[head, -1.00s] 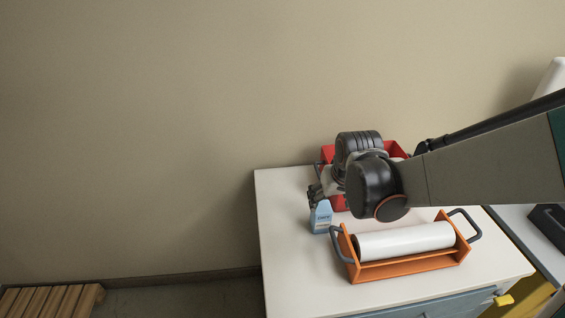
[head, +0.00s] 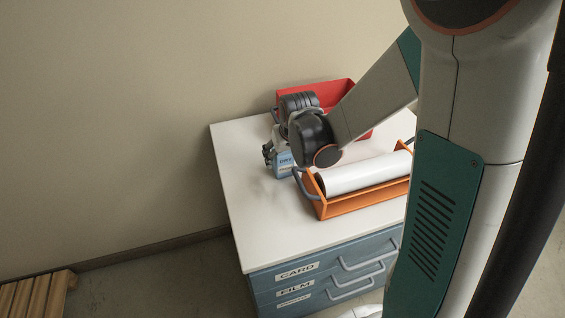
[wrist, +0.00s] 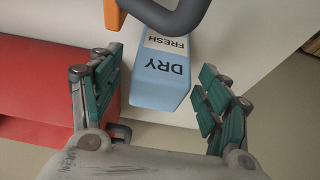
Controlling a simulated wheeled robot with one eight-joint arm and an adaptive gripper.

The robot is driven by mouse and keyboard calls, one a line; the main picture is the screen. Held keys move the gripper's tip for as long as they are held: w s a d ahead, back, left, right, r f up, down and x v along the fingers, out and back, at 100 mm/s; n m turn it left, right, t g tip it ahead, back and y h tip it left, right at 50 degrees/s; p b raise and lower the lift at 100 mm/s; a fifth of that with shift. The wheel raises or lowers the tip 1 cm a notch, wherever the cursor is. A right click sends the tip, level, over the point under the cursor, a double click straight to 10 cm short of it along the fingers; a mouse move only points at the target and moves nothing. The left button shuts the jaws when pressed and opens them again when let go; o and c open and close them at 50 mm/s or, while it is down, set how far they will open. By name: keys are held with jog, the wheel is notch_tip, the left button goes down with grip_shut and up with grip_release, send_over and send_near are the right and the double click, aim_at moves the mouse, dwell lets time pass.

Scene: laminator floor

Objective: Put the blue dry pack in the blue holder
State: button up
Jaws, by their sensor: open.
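The blue dry pack (wrist: 163,72), a small light-blue block marked DRY and FRESH, stands on the white cabinet top in the head view (head: 284,165). In the wrist view my gripper (wrist: 160,95) is open, with one green-padded finger on each side of the pack's near end. I see no blue holder in these frames.
An orange carrier (head: 325,208) with a white roll (head: 360,174) stands just right of the pack, its dark handle (wrist: 170,14) close to it. A red bin (head: 320,94) stands behind. The cabinet's drawers (head: 300,285) are labelled CARD and FILM. The left of the top is clear.

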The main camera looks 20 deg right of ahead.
jog(key=b+x, duration=0.1)
jog(key=x, duration=0.2)
jog(key=shift+w+f, duration=0.2)
jog(key=shift+f, duration=0.1)
jog(key=shift+r, duration=0.1)
jog(key=c, duration=1.4)
jog(key=shift+r, duration=0.15)
